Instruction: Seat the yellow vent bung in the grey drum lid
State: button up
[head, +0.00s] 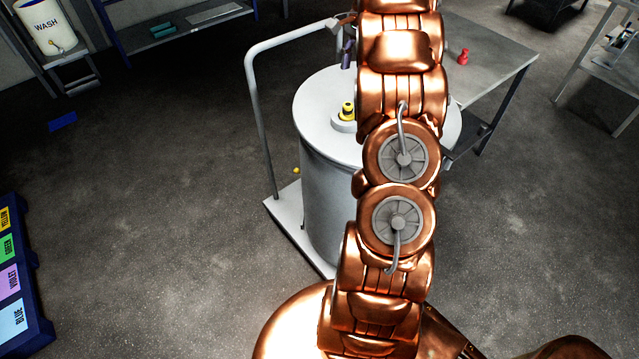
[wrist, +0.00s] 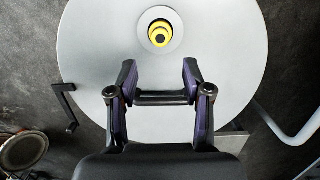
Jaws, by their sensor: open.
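The yellow vent bung (head: 348,109) stands at a pale raised ring on the grey drum lid (head: 318,98), left of my arm in the head view. In the wrist view the bung (wrist: 160,34) shows from above as yellow and black rings, centred within the pale ring on the lid (wrist: 85,50). I cannot tell how deep it sits. My gripper (wrist: 158,75) is open and empty over the lid, with the bung beyond its fingertips. In the head view my arm hides most of the gripper and the lid's right part; a dark finger (head: 347,54) shows.
The drum (head: 325,190) stands on a trolley with a tall grey handle (head: 257,110). A grey table (head: 495,65) with a red object (head: 463,57) is behind at right. A small yellow ball (head: 296,170) shows beside the drum. Open floor lies at left.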

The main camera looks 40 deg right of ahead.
jog(key=s+a+r+n, duration=0.2)
jog(key=s+a+n, duration=0.1)
jog(key=a, duration=0.5)
jog(key=s+a+r+n+g, duration=0.1)
jog(key=s+a+n, duration=0.1)
jog(key=a, duration=0.6)
jog(key=s+a+r+n, duration=0.2)
jog(key=s+a+n, duration=0.1)
jog(key=a, duration=0.6)
jog(key=s+a+f+n, duration=0.2)
jog(key=s+a+n, duration=0.1)
jog(key=s, duration=0.4)
jog(key=s+a+f+n+h, duration=0.1)
jog(key=s+a+f+n, duration=0.1)
jog(key=s+a, duration=0.4)
jog(key=s+a+f+n, duration=0.2)
jog(key=s+a+n, duration=0.2)
jog(key=s, duration=0.5)
jog(key=shift+a+f+n+g+h, duration=0.35)
jog(key=shift+a+n+g+h, duration=0.05)
jog(key=shift+n, duration=0.2)
jog(key=shift+s, duration=0.1)
jog(key=shift+c, duration=0.3)
